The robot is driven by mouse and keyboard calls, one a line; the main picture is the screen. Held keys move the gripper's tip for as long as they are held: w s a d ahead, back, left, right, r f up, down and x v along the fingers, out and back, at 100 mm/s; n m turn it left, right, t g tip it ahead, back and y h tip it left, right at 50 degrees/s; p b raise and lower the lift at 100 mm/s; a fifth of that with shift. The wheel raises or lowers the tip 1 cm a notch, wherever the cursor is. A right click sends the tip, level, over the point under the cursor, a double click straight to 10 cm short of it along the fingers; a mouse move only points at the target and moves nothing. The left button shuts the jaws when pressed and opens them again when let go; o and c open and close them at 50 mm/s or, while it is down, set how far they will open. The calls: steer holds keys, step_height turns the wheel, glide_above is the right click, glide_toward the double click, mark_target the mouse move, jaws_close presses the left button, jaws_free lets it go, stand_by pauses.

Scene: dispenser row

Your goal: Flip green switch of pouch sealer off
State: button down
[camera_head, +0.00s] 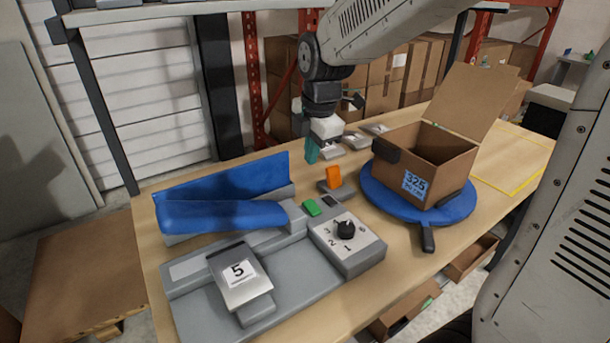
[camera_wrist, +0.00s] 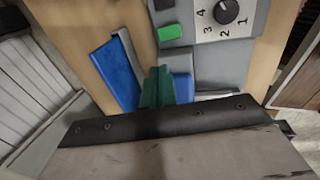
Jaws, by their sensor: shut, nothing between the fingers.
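The pouch sealer (camera_head: 290,285) is a grey machine on the table with a blue trough at its back left. Its green switch (camera_head: 312,207) sits beside the numbered dial (camera_head: 346,229). In the wrist view the green switch (camera_wrist: 170,32) is left of the dial (camera_wrist: 227,11). Its on or off position is too small to tell. My gripper (camera_head: 311,152), with teal fingers, is shut and empty, above and behind the switch in the head view. In the wrist view my gripper (camera_wrist: 163,82) shows below the switch, apart from it.
An orange block-like part (camera_head: 333,176) stands just behind the switch. An open cardboard box (camera_head: 420,165) sits on a blue turntable (camera_head: 385,200) to the right. A silver plate marked 5 (camera_head: 240,277) is on the sealer's front. Small metal pieces (camera_head: 357,141) lie behind.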

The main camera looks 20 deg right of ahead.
mark_target(304, 202)
steer(key=f, duration=0.4)
steer(key=w+f, duration=0.1)
steer(key=f, duration=0.3)
steer(key=w+f, duration=0.1)
steer(key=f, duration=0.4)
steer(key=shift+w+a, duration=0.25)
steer(key=shift+w+f+g, duration=0.2)
steer(key=shift+f+g, duration=0.15)
steer(key=shift+g, duration=0.05)
steer(key=shift+s, duration=0.1)
steer(key=shift+r, duration=0.1)
steer(key=shift+s+d+r, duration=0.1)
steer(key=shift+s+r, duration=0.1)
steer(key=shift+s, duration=0.5)
